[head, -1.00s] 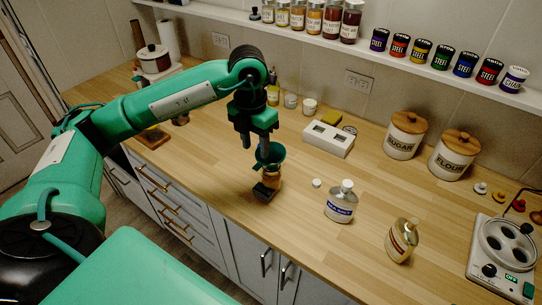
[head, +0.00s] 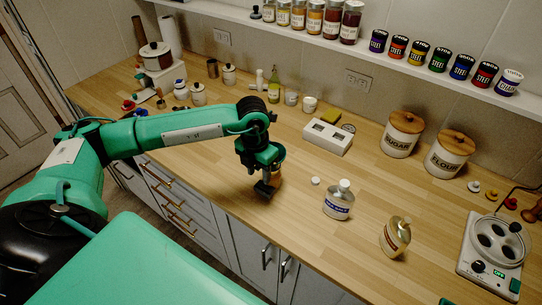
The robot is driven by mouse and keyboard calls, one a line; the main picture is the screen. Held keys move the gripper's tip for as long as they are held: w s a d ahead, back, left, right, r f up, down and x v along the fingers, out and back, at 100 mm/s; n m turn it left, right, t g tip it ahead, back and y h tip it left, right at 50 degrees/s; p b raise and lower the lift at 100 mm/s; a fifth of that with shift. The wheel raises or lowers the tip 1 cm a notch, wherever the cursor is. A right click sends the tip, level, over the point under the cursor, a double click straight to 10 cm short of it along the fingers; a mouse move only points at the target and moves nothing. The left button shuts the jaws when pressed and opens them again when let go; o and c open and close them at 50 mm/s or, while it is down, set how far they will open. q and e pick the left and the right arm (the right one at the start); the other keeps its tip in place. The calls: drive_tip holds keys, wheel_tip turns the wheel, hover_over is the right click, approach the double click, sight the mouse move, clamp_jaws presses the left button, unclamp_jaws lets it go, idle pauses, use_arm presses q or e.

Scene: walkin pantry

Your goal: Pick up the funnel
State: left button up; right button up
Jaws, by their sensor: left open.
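My left gripper (head: 261,174) is low over the front part of the wooden counter, pointing down, with its jaws open. It is right at a small amber jar (head: 278,177), which shows partly beside and behind it. The green funnel on top of this jar is hidden behind my gripper, whose colour is much the same, so I cannot tell whether the fingers are around it or touching it. A small dark block (head: 265,189) shows at the foot of the jar. My right gripper is not in view.
A white-labelled bottle (head: 338,202), a small white cap (head: 315,181) and a tilted bottle (head: 396,238) stand to the right. Behind are a white two-slot box (head: 327,138) and lidded canisters (head: 402,133). A hot-plate device (head: 492,250) is far right. Counter between is clear.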

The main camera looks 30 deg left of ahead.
use_arm(q)
clamp_jaws()
drive_tip(key=shift+r, duration=0.1)
